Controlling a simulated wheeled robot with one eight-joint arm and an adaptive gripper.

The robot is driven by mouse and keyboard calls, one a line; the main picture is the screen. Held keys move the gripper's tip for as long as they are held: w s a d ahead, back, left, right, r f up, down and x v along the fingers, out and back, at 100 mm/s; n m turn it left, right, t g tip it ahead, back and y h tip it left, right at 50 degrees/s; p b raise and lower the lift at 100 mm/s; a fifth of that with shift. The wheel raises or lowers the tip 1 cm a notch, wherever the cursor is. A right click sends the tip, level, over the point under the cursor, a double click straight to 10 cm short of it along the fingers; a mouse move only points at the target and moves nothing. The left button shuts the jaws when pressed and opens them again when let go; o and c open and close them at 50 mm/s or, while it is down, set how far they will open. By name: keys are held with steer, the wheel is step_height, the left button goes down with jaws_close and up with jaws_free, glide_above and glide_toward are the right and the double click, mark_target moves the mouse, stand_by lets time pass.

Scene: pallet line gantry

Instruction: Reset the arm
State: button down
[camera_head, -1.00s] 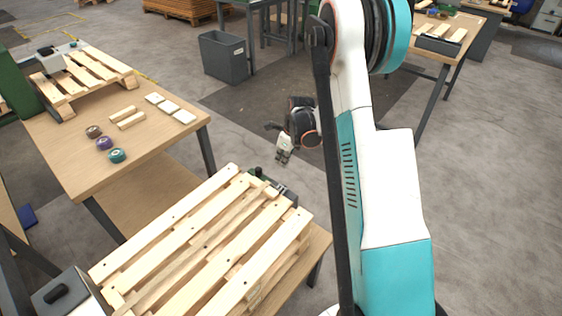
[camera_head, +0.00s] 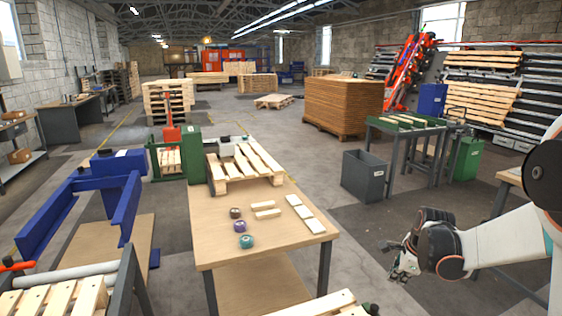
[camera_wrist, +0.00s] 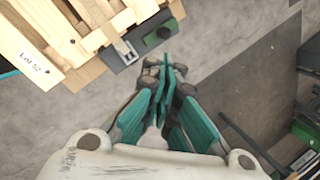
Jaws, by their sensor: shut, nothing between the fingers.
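My gripper (camera_head: 398,265) is at the lower right in the head view, out over the floor and to the right of the wooden table (camera_head: 215,225). In the wrist view my gripper (camera_wrist: 165,72) points away from the camera with its teal fingers together and nothing between them. A wooden pallet marked "Lot 52" (camera_wrist: 45,50) lies at the upper left of the wrist view, apart from the fingers. Part of this near pallet seems to show at the bottom edge of the head view (camera_head: 318,304).
A grey bin (camera_head: 364,175) stands beside a green-topped bench (camera_head: 405,124). A blue frame (camera_head: 105,185) is at left. Grey floor lies open around my gripper.

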steer(key=s+a+r+n+t, duration=0.1)
steer(key=s+a+r+n, duration=0.4)
steer(key=r+n, duration=0.25)
steer(key=s+a+r+n+t, duration=0.2)
steer(key=s+a+r+n, duration=0.35)
steer(key=r, duration=0.35)
steer(key=s+a+f+n, duration=0.1)
steer(key=s+n, duration=0.3)
steer(key=s, duration=0.4)
steer(key=s+a+f+n, duration=0.1)
steer(key=s+a+n, duration=0.1)
steer(key=s+n, duration=0.3)
steer(key=s, duration=0.4)
steer(key=shift+s+a+f+n+h, duration=0.15)
steer(key=shift+a+f+n+h, duration=0.05)
steer(key=shift+a+n+h, duration=0.1)
